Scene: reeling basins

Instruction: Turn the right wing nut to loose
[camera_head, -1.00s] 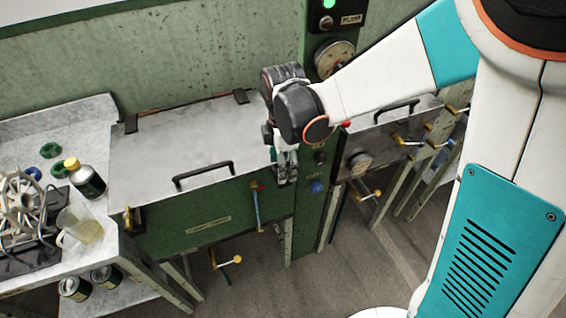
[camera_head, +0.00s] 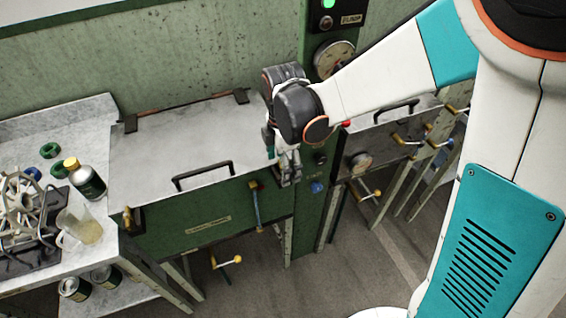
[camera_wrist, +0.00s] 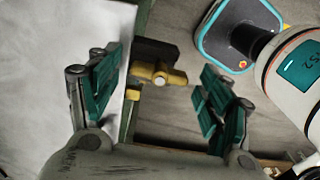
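The right wing nut (camera_wrist: 158,75) is brass, with two wings spread roughly left to right in the wrist view. It sits on a dark bracket at the edge of the basin's pale metal lid (camera_wrist: 60,60). My gripper (camera_wrist: 163,85) is open, with one teal-padded finger on each side of the nut and visible gaps to both. In the head view my gripper (camera_head: 287,172) points down at the lid's front right corner and hides this nut. Another brass wing nut (camera_head: 127,219) shows at the lid's front left corner.
The lid has a black handle (camera_head: 203,176). A blue-handled lever (camera_head: 255,207) hangs on the green front below. A green control post (camera_head: 312,205) with knobs stands close right of my gripper. A side table (camera_head: 88,118) at left holds a bottle, jug and reel.

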